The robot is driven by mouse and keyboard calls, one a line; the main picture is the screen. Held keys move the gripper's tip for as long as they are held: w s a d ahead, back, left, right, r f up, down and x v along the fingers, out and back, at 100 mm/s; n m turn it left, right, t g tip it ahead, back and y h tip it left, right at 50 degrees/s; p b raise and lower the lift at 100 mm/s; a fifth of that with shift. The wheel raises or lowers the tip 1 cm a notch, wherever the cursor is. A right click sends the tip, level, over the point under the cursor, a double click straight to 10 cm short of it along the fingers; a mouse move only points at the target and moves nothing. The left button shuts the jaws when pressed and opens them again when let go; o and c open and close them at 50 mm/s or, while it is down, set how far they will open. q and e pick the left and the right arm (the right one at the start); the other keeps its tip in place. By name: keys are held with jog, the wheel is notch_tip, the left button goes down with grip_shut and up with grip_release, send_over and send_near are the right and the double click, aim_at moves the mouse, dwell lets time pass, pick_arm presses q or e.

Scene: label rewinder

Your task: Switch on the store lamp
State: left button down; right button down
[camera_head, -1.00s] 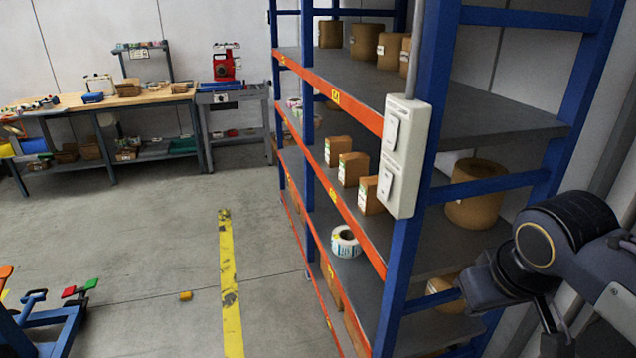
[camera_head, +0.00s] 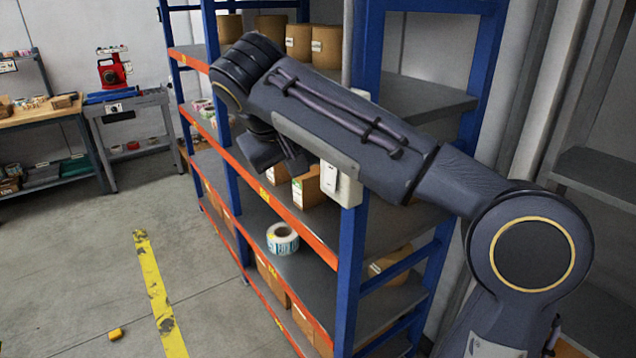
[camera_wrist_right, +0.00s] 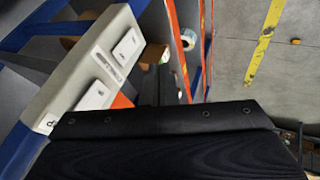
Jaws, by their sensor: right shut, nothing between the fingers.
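A white switch box with two rocker switches is fixed to the blue front post of the shelf rack. In the head view my right arm covers most of it; its lower part (camera_head: 345,188) shows beneath the forearm. In the right wrist view the box (camera_wrist_right: 60,90) is at the left, tilted, with an upper rocker (camera_wrist_right: 127,45) and a lower rocker (camera_wrist_right: 93,95). My right gripper (camera_head: 297,162) is shut and empty, left of the box in the head view; I see no contact. No lamp is identifiable. My left gripper is out of view.
The rack's orange-edged shelves (camera_head: 315,240) hold cardboard boxes (camera_head: 306,188) and a label roll (camera_head: 282,238) close to the arm. A workbench (camera_head: 40,112) stands at the far left. The floor left of the rack is mostly open, with a yellow line (camera_head: 158,295).

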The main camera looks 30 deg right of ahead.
aim_at(323, 182)
jog(key=w+d+f, duration=0.1)
jog(key=d+f, duration=0.1)
jog(key=w+d+f, duration=0.1)
jog(key=d+f, duration=0.2)
jog(key=w+d+f, duration=0.2)
jog(key=d+f, duration=0.1)
jog(key=shift+w+d+f+p, duration=0.1)
jog(key=shift+f+p, duration=0.15)
jog(key=shift+p, duration=0.05)
jog(key=shift+d+f+h+b, duration=0.15)
jog(key=shift+d+h+b, duration=0.05)
jog(key=shift+h+b, duration=0.1)
